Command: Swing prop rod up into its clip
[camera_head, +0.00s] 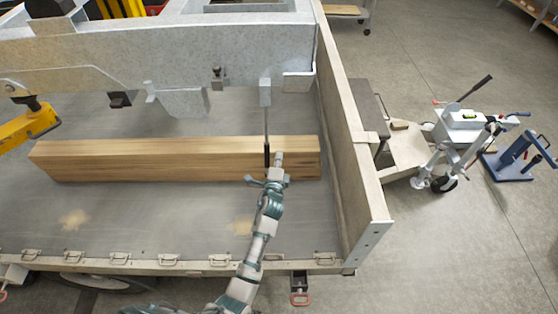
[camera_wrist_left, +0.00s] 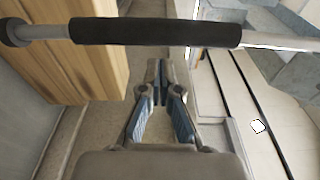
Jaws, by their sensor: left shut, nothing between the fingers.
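The prop rod (camera_head: 266,122) is thin, with a black sleeve, and hangs from a grey bracket on the metal frame in the head view. In the left wrist view its black sleeve (camera_wrist_left: 155,32) crosses the top, with bare rod on both sides. My left gripper (camera_head: 277,163) is beside the lower end of the rod. Its fingertips (camera_wrist_left: 157,68) are together and empty, a little below the sleeve in the wrist view. A small dark fitting (camera_head: 217,78) sits under the frame to the left; I cannot tell whether it is the clip. My right gripper is not in view.
A long wooden beam (camera_head: 150,160) lies on the trailer bed behind my gripper. A side board (camera_head: 355,150) rises on the right. The galvanised frame (camera_head: 170,55) spans above the bed. A yellow part (camera_head: 28,125) is at the left. The front bed is clear.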

